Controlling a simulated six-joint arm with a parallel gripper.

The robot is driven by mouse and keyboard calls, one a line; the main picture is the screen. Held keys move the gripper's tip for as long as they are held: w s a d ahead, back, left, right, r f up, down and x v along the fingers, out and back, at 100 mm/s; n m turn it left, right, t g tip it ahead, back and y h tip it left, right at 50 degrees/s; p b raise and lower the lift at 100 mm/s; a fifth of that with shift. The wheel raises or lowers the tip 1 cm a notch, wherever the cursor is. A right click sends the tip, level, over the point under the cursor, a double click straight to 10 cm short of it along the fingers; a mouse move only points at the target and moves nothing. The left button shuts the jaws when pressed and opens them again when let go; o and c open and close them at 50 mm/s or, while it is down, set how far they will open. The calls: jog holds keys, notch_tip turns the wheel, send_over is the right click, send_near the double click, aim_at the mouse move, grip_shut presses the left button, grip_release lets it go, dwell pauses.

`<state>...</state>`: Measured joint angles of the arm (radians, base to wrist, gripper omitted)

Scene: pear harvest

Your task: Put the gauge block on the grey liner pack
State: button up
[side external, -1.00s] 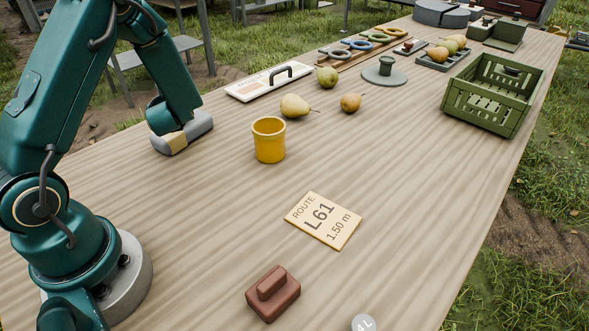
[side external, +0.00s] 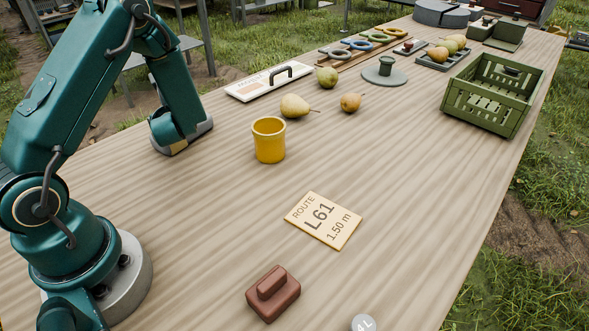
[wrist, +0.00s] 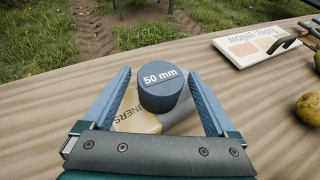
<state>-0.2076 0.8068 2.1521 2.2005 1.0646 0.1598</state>
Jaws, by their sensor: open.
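The gauge block (wrist: 163,91), a blue cylinder marked "50 mm", shows in the wrist view between my open fingers. It appears to stand upright on the grey liner pack (wrist: 182,124), which has a tan label band with "LINERS" on it. My gripper (wrist: 158,76) is open, one finger on each side of the block, with a visible gap to both. In the side view, my gripper (side external: 180,140) is low at the table's far left edge. It covers most of the liner pack (side external: 207,129) there, and the gauge block is hidden.
A yellow cup (side external: 268,141) stands to the right of my gripper. A white board with a black handle (side external: 250,91) and loose pears (side external: 294,106) lie beyond. A route card (side external: 323,220) and a brown block (side external: 272,294) lie nearer. A green crate (side external: 485,105) stands at right.

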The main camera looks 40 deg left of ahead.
jog(key=shift+r, duration=0.1)
jog(key=shift+d+r, duration=0.15)
jog(key=shift+d, duration=0.05)
jog(key=v, duration=1.1)
jog(key=shift+s+d, duration=0.25)
jog(key=shift+s, duration=0.05)
